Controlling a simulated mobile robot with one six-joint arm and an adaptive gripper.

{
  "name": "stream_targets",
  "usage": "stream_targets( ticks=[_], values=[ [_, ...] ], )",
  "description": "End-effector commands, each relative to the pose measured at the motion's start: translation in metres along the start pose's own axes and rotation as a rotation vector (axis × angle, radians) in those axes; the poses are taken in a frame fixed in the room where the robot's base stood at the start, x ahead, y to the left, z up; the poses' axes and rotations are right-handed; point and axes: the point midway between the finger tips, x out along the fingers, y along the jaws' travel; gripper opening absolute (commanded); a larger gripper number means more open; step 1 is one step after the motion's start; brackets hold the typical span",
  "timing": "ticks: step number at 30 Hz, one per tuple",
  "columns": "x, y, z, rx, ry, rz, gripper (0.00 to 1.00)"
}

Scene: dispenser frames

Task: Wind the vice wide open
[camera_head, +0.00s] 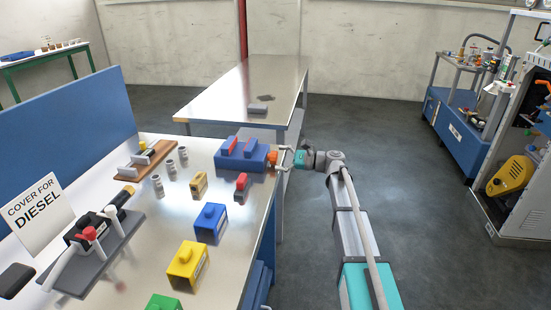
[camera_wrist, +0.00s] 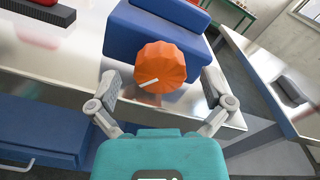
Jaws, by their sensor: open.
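The vice is a blue block (camera_head: 228,157) with red jaw faces (camera_head: 232,144), standing at the far right corner of the near workbench. An orange fluted knob (camera_head: 273,158) sticks out of its right end. In the wrist view the orange knob (camera_wrist: 160,68) has a white mark on it, and the blue vice body (camera_wrist: 150,32) lies behind it. My gripper (camera_head: 285,158) faces the knob from the right. Its fingers are open, one on each side of the knob in the wrist view (camera_wrist: 160,92).
The near workbench (camera_head: 150,243) holds yellow, blue and green blocks (camera_head: 187,264), several small metal cylinders (camera_head: 170,167) and a lever fixture (camera_head: 85,265). A second metal table (camera_head: 225,98) stands behind. The floor (camera_head: 400,150) to the right is clear.

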Motion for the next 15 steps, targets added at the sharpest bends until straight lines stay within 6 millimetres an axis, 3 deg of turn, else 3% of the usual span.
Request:
stream_targets(
  ticks=[15],
  values=[
    [-0.077,0.000,0.000,0.000,0.001,-0.002,1.00]
  ],
)
